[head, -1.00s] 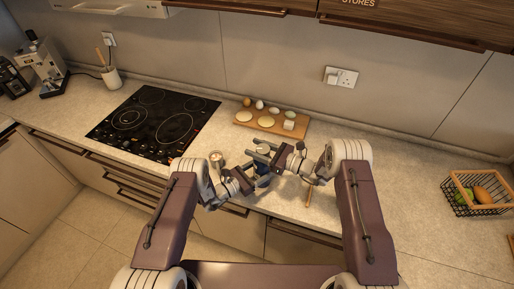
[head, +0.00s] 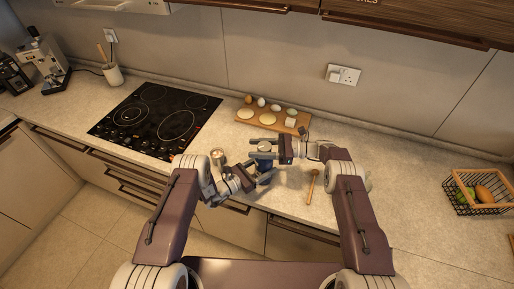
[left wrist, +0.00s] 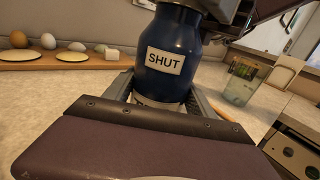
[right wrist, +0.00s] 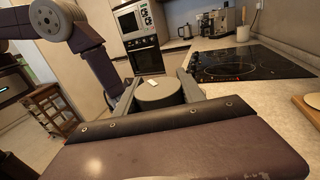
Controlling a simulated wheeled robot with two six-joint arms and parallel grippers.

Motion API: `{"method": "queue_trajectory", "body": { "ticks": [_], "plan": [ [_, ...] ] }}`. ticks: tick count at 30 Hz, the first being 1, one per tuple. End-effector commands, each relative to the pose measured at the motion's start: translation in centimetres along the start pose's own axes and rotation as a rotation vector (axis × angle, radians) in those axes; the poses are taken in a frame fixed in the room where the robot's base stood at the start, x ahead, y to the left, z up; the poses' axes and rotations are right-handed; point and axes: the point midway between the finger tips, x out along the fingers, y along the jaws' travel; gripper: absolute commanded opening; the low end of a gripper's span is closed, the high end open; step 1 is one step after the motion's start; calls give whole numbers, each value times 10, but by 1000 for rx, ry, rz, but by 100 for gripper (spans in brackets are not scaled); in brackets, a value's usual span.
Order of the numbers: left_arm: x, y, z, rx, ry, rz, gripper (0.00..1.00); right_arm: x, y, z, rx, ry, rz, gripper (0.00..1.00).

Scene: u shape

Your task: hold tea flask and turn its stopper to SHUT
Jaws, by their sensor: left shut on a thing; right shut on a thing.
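The tea flask (left wrist: 170,50) is dark blue and upright, with a white SHUT label (left wrist: 165,62) facing the left wrist camera. My left gripper (left wrist: 160,92) is shut around its lower body. In the head view the flask (head: 264,164) is partly hidden by my grippers at the counter's front. The stopper (right wrist: 160,94) is a grey round cap with a small white mark (right wrist: 152,82) on top. My right gripper (head: 266,147) is shut on the stopper from the right. Whether the mark lines up with the label cannot be told.
A wooden board (head: 270,122) with eggs and flat round pieces lies behind the flask. A wooden spoon (head: 312,186) lies to the right. A wire fruit basket (head: 475,193) stands far right.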

Motion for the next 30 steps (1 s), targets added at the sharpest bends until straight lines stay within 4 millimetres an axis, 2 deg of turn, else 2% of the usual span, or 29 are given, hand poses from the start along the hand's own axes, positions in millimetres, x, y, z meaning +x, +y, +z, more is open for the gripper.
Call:
{"method": "queue_trajectory", "body": {
  "ticks": [9, 10, 12, 20, 23, 30],
  "plan": [
    [0, -1, -1, 0, 1, -3, 0, -1, -1, 1, -4, 0, -3, 6],
    [0, -1, -1, 0, 1, -3, 0, -1, -1, 1, -4, 0, -3, 49],
    [0, -1, -1, -1, 1, -3, 0, -1, -1, 1, -3, 0, -3, 68],
    [0, -1, -1, -1, 2, -2, 0, 0, 0, 0, -2, 0, -1, 69],
    [0, -1, -1, -1, 2, -2, 0, -6, -1, 0, -2, 0, -2, 69],
    [0, 0, -1, -1, 2, -1, 0, -56, -1, -1, -4, 1, -5, 69]
  ]
}}
